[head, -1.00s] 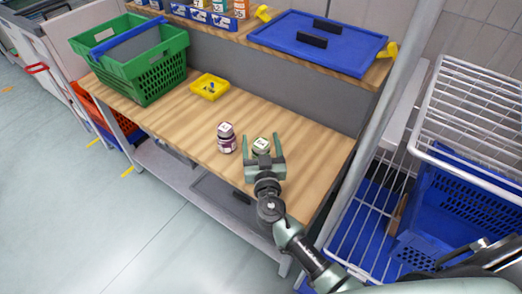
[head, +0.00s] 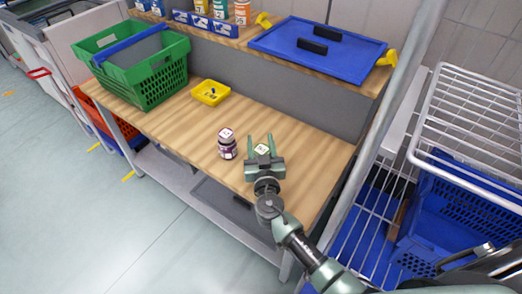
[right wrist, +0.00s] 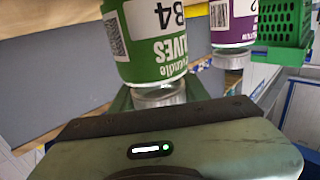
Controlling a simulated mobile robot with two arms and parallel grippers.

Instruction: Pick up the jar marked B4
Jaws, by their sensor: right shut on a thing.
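The jar marked B4 has a green label, seen upside down in the right wrist view (right wrist: 155,45). In the head view its pale lid (head: 262,149) shows between the fingers of my right gripper (head: 261,143). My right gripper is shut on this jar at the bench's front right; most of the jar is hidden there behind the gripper. I cannot tell whether it is touching the bench. A jar with a purple label (head: 227,146) stands upright just left of the gripper, apart from it. It also shows in the right wrist view (right wrist: 232,22). My left gripper is not in view.
The wooden bench (head: 305,165) is clear to the right of the jars. A yellow tray (head: 205,98) and a green crate (head: 150,87) stand farther left. A shelf with a blue lid (head: 345,57) runs behind. A wire rack (head: 470,110) stands right.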

